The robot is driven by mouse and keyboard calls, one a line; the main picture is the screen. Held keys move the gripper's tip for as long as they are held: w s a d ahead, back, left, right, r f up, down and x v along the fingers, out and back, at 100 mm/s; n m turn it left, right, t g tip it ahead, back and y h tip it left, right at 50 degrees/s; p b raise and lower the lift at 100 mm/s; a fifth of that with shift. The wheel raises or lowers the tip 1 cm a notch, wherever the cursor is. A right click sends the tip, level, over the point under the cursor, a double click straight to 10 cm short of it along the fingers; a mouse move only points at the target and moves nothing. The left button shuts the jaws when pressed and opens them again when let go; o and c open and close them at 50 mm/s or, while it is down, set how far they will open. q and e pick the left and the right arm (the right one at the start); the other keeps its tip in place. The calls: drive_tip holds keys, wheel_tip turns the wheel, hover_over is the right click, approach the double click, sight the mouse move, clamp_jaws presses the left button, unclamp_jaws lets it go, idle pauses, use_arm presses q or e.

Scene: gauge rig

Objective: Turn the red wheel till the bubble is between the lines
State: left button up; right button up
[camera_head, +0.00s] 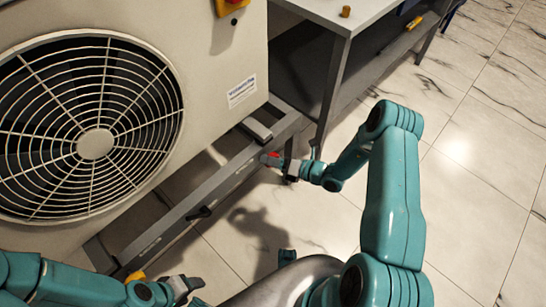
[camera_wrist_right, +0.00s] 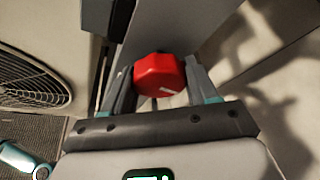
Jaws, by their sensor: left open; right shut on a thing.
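The red wheel (camera_head: 271,156) is at the right end of the grey rail frame in the head view, mostly covered by my right gripper (camera_head: 283,163). In the right wrist view the red wheel (camera_wrist_right: 159,76) sits between the two fingers of my right gripper (camera_wrist_right: 160,68), which is shut on it. A white mark shows on the wheel's face. My left gripper (camera_head: 184,286) is open and empty at the bottom of the head view, apart from the wheel. I cannot make out the bubble or its lines in either view.
A large beige fan unit (camera_head: 225,60) stands on the grey rail frame (camera_head: 215,185). A black handle (camera_head: 200,212) sticks out from the rail. The tiled floor (camera_head: 480,150) at right is clear.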

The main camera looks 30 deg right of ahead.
drive_tip(key=n+h+p, duration=0.2)
drive_tip(key=n, duration=0.1)
drive_tip(key=shift+s+a+g, duration=0.1)
drive_tip(key=shift+a+g, duration=0.05)
drive_tip(key=shift+g, duration=0.15)
drive_tip(key=shift+f+n+h+p, duration=0.1)
drive_tip(key=shift+n+h+p, duration=0.9)
drive_tip(key=shift+n, duration=0.4)
drive_tip(key=o, duration=1)
drive_tip(key=shift+s+d, duration=0.1)
drive_tip(key=shift+d, duration=0.1)
drive_tip(key=p+v, duration=0.3)
drive_tip(key=v, duration=1.3)
drive_tip(key=shift+s+a+f, duration=0.1)
drive_tip(key=shift+f, duration=0.1)
